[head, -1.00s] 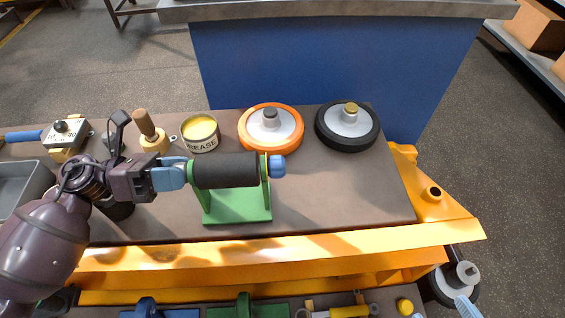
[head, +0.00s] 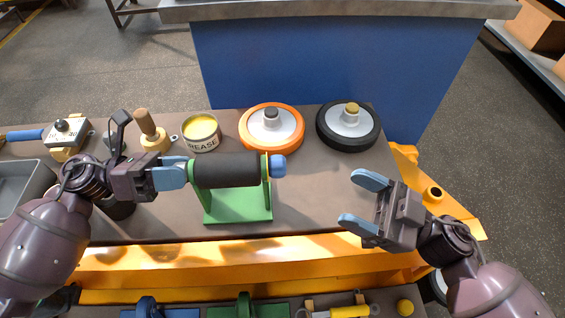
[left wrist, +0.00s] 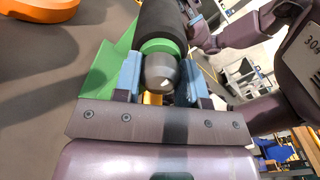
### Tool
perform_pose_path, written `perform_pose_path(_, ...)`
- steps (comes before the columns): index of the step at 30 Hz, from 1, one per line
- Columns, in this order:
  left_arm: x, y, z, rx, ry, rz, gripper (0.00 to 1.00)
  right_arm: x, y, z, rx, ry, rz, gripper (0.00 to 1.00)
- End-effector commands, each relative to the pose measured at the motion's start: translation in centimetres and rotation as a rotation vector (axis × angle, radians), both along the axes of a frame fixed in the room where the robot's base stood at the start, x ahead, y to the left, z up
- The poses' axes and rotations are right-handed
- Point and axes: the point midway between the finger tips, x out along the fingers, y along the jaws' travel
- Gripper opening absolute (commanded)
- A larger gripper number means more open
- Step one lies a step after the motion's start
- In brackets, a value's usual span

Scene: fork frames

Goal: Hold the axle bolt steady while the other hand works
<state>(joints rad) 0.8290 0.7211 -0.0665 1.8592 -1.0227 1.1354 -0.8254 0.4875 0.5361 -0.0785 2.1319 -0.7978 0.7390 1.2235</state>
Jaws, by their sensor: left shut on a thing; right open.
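A black roller (head: 225,169) sits across a green stand (head: 238,207) on the bench, with a blue cap (head: 279,166) at its right end. The axle bolt's rounded grey head (left wrist: 160,72) shows at the roller's near end in the left wrist view. My left gripper (head: 170,175) is shut on this bolt head, with one blue finger on each side, as the left wrist view also shows (left wrist: 163,78). The bolt's shaft is hidden inside the roller. My right gripper (head: 362,202) is open and empty, to the right of the blue cap, its fingers pointing left.
An orange wheel (head: 296,133) and a black wheel (head: 371,133) lie behind the roller. A grease tin (head: 201,145), a wooden-handled tool (head: 145,123) and a grey tray (head: 20,188) stand to the left. The bench top (head: 322,192) is bare between the stand and my right gripper.

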Motion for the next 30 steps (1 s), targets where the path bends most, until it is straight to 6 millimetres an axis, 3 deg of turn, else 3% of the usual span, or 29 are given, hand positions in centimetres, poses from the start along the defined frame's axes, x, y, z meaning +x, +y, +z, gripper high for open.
perform_pose_path(6,0.0,0.0,0.0,0.001,0.0,-0.001,0.0,3.8,0.5,-0.8,-0.12,0.07,0.232,0.68)
perform_pose_path(15,0.0,0.0,0.0,0.001,0.0,0.0,0.0,7.7,-0.6,-1.7,-0.278,0.194,0.4,0.68)
perform_pose_path(23,0.0,0.0,-0.1,0.001,0.0,0.0,0.0,8.5,-0.1,-1.8,-0.309,0.223,0.425,0.68)
perform_pose_path(30,0.0,0.0,-0.1,0.001,0.0,0.0,0.0,8.5,3.6,-1.7,-0.306,0.219,0.425,0.68)
